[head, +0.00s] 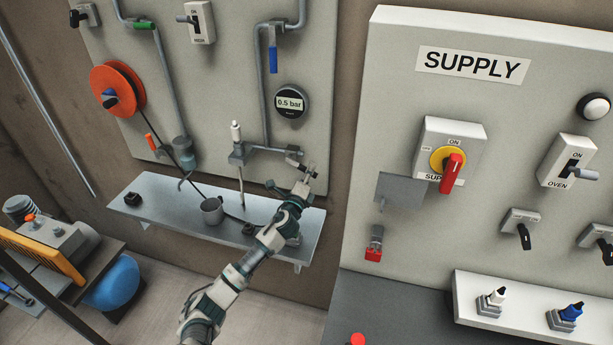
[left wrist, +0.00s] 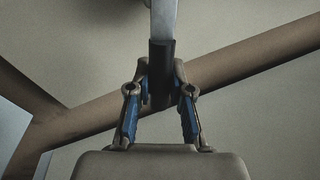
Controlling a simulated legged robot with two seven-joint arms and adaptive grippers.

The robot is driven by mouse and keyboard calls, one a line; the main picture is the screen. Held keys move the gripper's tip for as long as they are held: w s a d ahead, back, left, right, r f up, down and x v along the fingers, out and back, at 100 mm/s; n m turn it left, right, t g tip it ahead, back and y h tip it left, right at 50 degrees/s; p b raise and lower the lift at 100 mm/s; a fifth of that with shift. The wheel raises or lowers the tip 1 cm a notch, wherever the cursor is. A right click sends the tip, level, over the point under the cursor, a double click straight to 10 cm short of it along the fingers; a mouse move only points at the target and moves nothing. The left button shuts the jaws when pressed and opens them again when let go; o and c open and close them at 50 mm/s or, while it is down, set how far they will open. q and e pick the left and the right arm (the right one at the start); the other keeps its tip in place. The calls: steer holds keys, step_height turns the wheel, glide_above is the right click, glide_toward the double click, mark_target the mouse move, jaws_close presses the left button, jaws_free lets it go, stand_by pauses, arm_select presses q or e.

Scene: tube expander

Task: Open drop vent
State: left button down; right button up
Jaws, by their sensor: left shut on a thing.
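My left gripper (head: 306,172) reaches up to the right end of a short horizontal pipe (head: 268,149) on the left wall panel. In the left wrist view, my left gripper (left wrist: 161,85) is shut on the dark end of a pale flat lever (left wrist: 163,22), one finger on each side. The lever runs up out of that view. No label marks it as the drop vent, and its far end is hidden. A fitting with a white-topped stem (head: 237,142) sits at the pipe's left end. My right gripper is not in view.
A metal shelf (head: 165,213) below holds a grey cup (head: 212,211) and small dark blocks. A gauge (head: 290,102) reads 0.5 bar above the gripper. An orange reel (head: 117,90) hangs at left. The SUPPLY panel (head: 400,65) stands at right.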

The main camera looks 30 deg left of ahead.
arm_select(q)
steer(key=shift+d+r+n+y+p, duration=0.15)
steer(key=shift+r+n+y, duration=0.25)
steer(key=shift+n, duration=0.45)
steer(key=shift+a+r+n+y+p, duration=0.1)
steer(key=shift+r+n+y, duration=0.1)
steer(key=shift+r+n, duration=0.55)
steer(key=shift+d+r+n+y+p, duration=0.15)
steer(key=shift+r+n+y, duration=0.15)
steer(key=shift+n, duration=0.7)
steer(key=c, duration=1)
jaws_free()
steer(key=shift+a, duration=0.1)
steer(key=shift+c, duration=0.2)
steer(key=shift+a, duration=0.1)
steer(key=v, duration=1.1)
steer(key=shift+s+f, duration=0.15)
steer(key=shift+s, duration=0.2)
